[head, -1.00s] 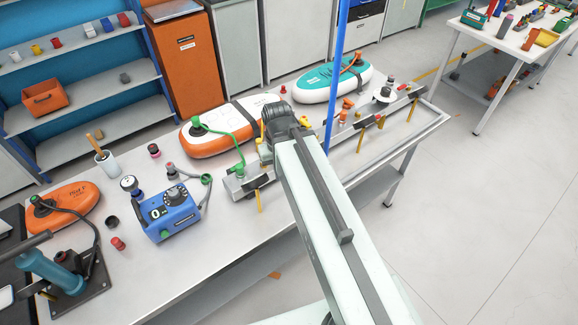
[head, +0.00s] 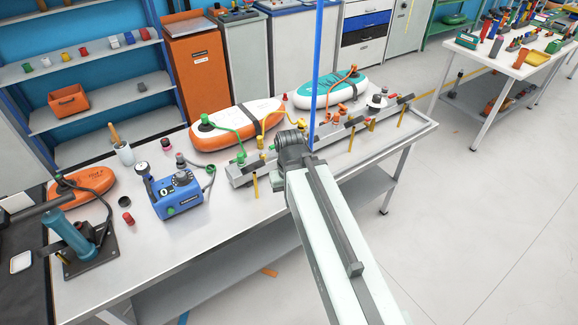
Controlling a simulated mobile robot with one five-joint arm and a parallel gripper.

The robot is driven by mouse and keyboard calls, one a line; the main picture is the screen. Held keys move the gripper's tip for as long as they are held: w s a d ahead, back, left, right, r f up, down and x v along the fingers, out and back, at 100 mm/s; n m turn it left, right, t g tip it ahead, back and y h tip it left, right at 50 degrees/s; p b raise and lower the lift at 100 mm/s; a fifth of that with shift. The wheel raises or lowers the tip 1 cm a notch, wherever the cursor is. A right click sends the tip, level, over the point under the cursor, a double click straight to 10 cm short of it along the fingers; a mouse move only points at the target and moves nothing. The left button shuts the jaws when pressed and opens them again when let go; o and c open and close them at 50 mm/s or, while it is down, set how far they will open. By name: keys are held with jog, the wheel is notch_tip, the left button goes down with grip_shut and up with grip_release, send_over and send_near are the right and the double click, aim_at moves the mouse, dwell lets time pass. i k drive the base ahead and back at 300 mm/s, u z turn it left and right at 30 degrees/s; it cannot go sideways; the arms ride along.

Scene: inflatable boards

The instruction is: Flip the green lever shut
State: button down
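A grey manifold bar (head: 330,138) lies along the front of the workbench, with several coloured fittings and levers. A green fitting (head: 240,157) stands at its left end, and a green hose (head: 226,126) runs from it to the orange-and-white board (head: 214,141). A lever with a dark part and a yellow handle (head: 255,186) hangs by that end; I cannot make out a separate green lever or its position. My arm reaches up from the bottom, and its dark joint covers the bar's middle left. My gripper's fingers do not show.
A blue pump box (head: 177,195), an orange board (head: 85,187) and a teal hand pump (head: 70,235) stand on the left of the bench (head: 150,265). A teal-and-white board (head: 330,89) lies behind the bar. A thin blue upright (head: 318,60) crosses the view.

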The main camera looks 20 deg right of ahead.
aim_at(271, 147)
jog(key=k, duration=0.75)
jog(key=u, duration=0.35)
jog(key=i, duration=0.85)
jog(key=u, duration=0.85)
jog(key=i, duration=0.65)
jog(key=u, duration=0.05)
